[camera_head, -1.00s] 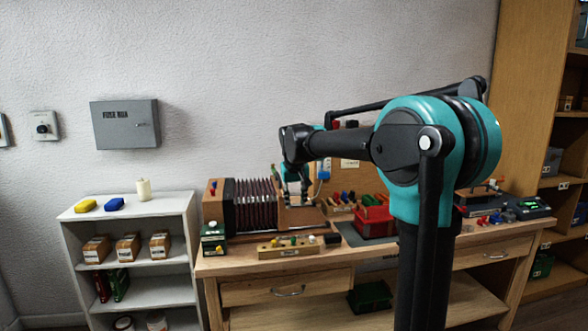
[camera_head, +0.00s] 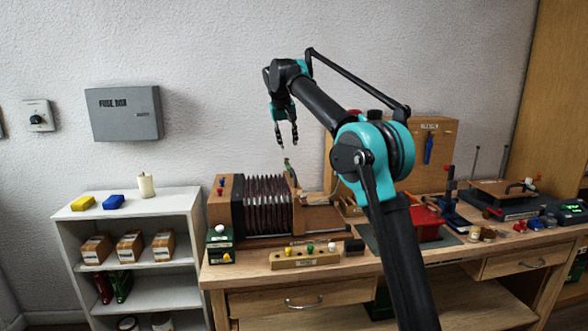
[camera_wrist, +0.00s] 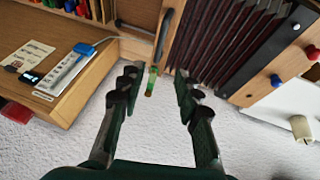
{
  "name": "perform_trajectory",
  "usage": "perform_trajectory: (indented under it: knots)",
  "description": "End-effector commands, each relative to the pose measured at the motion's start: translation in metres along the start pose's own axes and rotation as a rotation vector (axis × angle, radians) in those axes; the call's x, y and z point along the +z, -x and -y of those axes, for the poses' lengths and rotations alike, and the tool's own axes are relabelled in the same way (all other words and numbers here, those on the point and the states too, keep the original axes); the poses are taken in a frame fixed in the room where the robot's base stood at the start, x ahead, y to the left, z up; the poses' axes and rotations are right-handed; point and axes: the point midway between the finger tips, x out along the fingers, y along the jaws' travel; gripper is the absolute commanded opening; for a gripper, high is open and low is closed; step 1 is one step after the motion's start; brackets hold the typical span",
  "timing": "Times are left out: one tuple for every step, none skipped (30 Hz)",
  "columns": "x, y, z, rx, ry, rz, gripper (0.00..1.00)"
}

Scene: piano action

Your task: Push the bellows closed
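The bellows (camera_head: 267,205) has dark red pleats and sits at the left end of the workbench, its pleats spread apart. A black-edged wooden block closes its left end, and an upright wooden board (camera_head: 294,188) stands at its right end. A small green and yellow piece (camera_head: 287,165) shows at the top of that board. My gripper (camera_head: 287,146) is open and empty, pointing down above the board, apart from it. In the wrist view the pleats (camera_wrist: 222,42) lie beyond my open fingers (camera_wrist: 158,90), with the green and yellow piece (camera_wrist: 151,82) appearing between them.
A wooden strip with coloured knobs (camera_head: 305,258) lies in front of the bellows. A red bin (camera_head: 427,222) and a tool board (camera_head: 432,150) are to the right. A white shelf (camera_head: 135,203) stands left.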

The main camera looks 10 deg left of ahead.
Motion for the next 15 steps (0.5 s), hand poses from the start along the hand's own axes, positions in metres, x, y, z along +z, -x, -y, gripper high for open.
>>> perform_trajectory:
  knots:
    - [0.000, -0.011, 0.000, 0.000, 0.000, 0.000, 0.33]
    - [0.000, -0.017, 0.000, 0.000, 0.000, 0.000, 0.33]
    - [0.000, -0.025, 0.000, 0.000, 0.000, 0.000, 0.33]
    - [0.000, -0.031, 0.000, 0.000, 0.000, 0.000, 0.33]
    - [0.000, -0.037, 0.000, 0.000, -0.001, 0.000, 0.33]
    - [0.000, -0.045, 0.000, 0.000, -0.001, 0.000, 0.33]
    - [0.000, -0.051, 0.000, 0.000, -0.001, 0.000, 0.33]
    - [0.000, -0.057, -0.001, 0.000, -0.002, 0.000, 0.33]
    - [0.000, -0.065, -0.001, 0.000, -0.002, 0.000, 0.33]
    - [0.000, -0.071, -0.001, 0.000, -0.002, 0.000, 0.33]
    - [0.000, -0.077, -0.001, 0.000, -0.002, 0.000, 0.33]
    - [0.000, -0.085, -0.001, 0.000, -0.002, 0.000, 0.33]
    - [0.000, -0.090, -0.001, 0.000, -0.001, 0.000, 0.33]
    - [0.000, -0.096, 0.000, -0.001, -0.001, 0.000, 0.33]
    - [0.000, -0.103, 0.000, -0.001, -0.001, 0.000, 0.33]
